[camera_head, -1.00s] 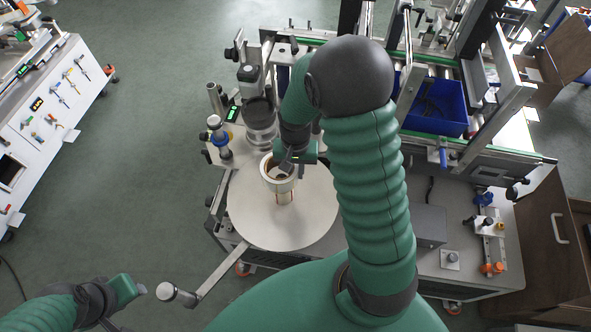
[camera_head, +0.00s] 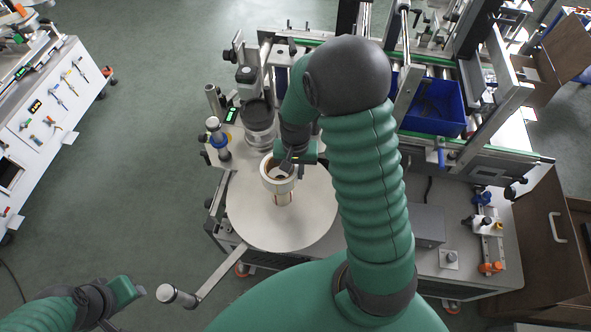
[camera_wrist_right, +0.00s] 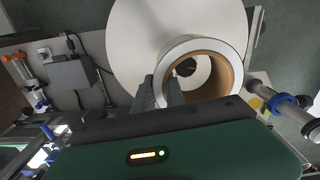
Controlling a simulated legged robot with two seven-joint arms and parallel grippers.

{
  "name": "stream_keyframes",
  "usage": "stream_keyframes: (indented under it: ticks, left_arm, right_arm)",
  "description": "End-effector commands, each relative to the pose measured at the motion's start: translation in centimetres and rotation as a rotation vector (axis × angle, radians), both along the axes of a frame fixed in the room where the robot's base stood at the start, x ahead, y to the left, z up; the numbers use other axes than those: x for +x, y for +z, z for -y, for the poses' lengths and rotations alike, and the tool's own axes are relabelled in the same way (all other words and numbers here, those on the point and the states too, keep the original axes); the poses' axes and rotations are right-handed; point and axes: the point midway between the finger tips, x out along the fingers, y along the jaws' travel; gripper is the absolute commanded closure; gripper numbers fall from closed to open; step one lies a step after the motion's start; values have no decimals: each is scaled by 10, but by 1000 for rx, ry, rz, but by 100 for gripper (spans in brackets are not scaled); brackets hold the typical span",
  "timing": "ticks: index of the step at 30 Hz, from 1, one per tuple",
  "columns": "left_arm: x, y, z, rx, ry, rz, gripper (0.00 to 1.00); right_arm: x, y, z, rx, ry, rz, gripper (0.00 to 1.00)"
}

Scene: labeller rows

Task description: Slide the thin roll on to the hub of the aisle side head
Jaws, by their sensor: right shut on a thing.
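The thin roll (camera_head: 279,187) is a narrow white ring with a brown core. It also shows in the right wrist view (camera_wrist_right: 208,43). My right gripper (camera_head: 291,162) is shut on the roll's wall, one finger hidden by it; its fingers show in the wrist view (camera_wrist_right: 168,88). The roll is held level over the large pale disc (camera_head: 255,223). The hub (camera_head: 284,198), striped copper, stands from the disc and shows just below the roll. Whether its tip is inside the core I cannot tell. My left gripper (camera_head: 138,291) is at the lower left, away from the machine.
A lever arm with a round knob (camera_head: 167,293) juts out front left of the disc. A post with a blue collar (camera_head: 218,139) and a dark cylinder (camera_head: 260,125) stand behind it. A blue bin (camera_head: 430,103) sits at the back right.

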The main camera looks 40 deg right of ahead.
Motion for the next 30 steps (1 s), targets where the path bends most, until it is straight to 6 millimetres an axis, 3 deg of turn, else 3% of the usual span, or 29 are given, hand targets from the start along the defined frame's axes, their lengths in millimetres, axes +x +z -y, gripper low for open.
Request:
stream_keyframes:
  ticks: [30]
  left_arm:
    - [0,-5,0,0,0,0,64]
  right_arm:
    - [0,-9,0,1,0,-1,100]
